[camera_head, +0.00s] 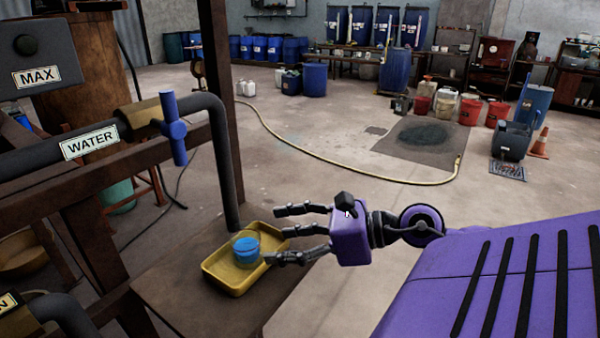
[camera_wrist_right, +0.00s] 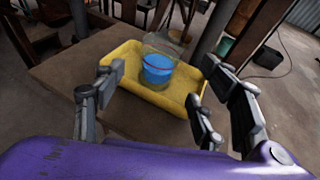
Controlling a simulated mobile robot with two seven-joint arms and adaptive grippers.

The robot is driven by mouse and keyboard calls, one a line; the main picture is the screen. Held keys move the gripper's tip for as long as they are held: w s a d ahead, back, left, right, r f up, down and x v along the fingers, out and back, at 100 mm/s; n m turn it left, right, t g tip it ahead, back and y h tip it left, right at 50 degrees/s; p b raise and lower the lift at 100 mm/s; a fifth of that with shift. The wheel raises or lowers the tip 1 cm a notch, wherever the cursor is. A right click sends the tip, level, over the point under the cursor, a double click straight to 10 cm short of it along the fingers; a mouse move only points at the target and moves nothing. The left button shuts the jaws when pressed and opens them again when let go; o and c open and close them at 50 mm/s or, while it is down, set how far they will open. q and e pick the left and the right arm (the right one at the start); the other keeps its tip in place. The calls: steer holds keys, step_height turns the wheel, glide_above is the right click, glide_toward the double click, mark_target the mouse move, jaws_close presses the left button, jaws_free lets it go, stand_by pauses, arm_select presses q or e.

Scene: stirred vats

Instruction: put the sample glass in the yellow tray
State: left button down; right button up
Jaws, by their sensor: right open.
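The sample glass (camera_head: 246,249) is a clear glass with blue liquid in it. It stands upright in the yellow tray (camera_head: 219,270), which lies on a brown table under the bent water pipe. My right gripper (camera_head: 283,234) is open, its fingers pointing left toward the glass. In the right wrist view the glass (camera_wrist_right: 157,68) stands in the yellow tray (camera_wrist_right: 124,56), ahead of and between the open fingers (camera_wrist_right: 160,100), and looks clear of them. My left gripper is not in view.
The water pipe (camera_head: 230,180) comes down just behind the tray, with a blue valve handle (camera_head: 172,130) on it. A rusty frame post (camera_head: 217,90) stands at left. Bare table (camera_head: 170,290) lies in front of the tray. A hose (camera_head: 330,166) lies on the open floor beyond.

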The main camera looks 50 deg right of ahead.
steer(key=shift+v, duration=1.9)
